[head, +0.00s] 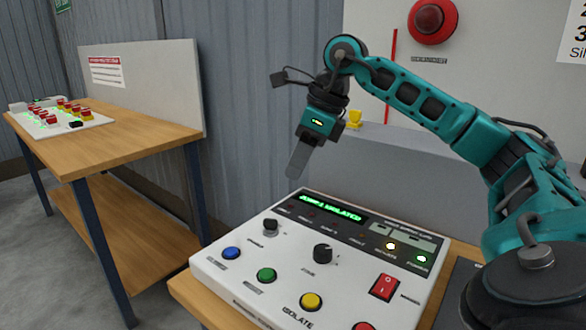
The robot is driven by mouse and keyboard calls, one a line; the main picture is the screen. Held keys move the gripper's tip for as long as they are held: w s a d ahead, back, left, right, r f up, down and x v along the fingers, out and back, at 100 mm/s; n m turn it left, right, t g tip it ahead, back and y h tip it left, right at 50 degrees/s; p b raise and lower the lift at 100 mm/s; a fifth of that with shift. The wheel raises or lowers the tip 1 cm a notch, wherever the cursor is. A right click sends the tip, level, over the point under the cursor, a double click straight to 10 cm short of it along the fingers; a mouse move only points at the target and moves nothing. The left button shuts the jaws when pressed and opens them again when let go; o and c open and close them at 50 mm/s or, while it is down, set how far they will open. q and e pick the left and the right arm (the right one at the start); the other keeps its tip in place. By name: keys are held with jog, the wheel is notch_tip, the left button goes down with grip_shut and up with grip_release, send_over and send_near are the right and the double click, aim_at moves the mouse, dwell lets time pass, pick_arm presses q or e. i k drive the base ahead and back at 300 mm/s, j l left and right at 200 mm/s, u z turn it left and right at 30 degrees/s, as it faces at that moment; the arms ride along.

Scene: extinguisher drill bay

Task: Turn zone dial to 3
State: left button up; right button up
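A white control panel (232,267) sits on a wooden bench at the front centre. A round black dial (322,252) stands near its middle, with a small label below that seems to read "zone"; its setting is too small to read. A second black knob (270,226) is to its upper left. My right gripper (297,160) hangs above the panel's back left edge, pointing down, apart from both knobs. Only one grey finger face shows, so its opening is hidden. It holds nothing that I can see. My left gripper is out of view.
A wooden table (140,133) with another button board stands at left. A grey wall is behind.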

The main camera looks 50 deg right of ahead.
aim_at(322, 251)
jog(key=k+j, duration=0.45)
jog(key=j, duration=0.25)
jog(key=k+j, duration=0.25)
jog(key=j, duration=0.1)
